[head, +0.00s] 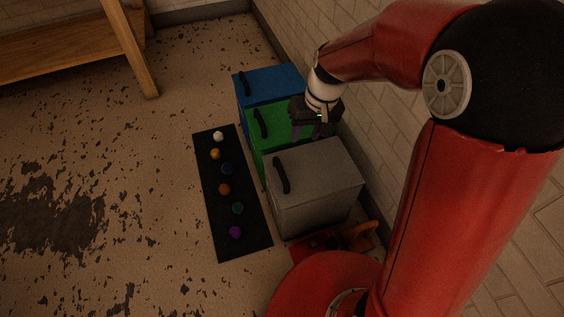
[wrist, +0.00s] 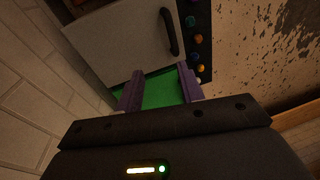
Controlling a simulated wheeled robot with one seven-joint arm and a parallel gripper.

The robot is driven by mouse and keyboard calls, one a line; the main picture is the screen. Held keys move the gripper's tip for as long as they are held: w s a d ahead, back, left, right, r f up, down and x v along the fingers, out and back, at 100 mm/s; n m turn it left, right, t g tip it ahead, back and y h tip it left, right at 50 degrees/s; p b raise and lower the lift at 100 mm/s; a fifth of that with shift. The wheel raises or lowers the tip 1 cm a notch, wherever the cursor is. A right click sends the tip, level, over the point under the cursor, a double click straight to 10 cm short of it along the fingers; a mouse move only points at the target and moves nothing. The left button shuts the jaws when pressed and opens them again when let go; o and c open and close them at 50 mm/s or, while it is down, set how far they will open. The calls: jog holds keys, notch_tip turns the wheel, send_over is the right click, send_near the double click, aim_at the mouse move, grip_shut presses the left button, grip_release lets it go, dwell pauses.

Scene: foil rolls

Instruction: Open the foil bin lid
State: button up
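Three lidded bins stand in a row by the wall: blue (head: 272,82), green (head: 275,118) and grey (head: 318,168). No label shows which is the foil bin; the grey one may be it. All three lids look shut. The grey bin has a dark curved handle (head: 282,175) on its left side, which also shows in the wrist view (wrist: 170,32). My gripper (head: 312,131) is above the green bin, near the grey bin's far edge. In the wrist view its two purple fingers (wrist: 160,88) are apart, with only the green lid seen between them.
A black mat (head: 246,222) with several small coloured rolls (head: 224,189) lies left of the bins. The brick wall (head: 285,45) is close behind the bins. A wooden bench (head: 70,45) stands at the upper left. The floor left of the mat is clear.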

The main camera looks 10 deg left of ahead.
jog(key=n+g, duration=0.1)
send_near(280, 167)
jog(key=f, duration=0.3)
jog(key=a+f+b, duration=0.1)
jog(key=f, duration=0.4)
jog(key=shift+s+a+f+b, duration=0.15)
jog(key=shift+s+a+b, duration=0.05)
jog(key=shift+a+b, duration=0.1)
grip_shut()
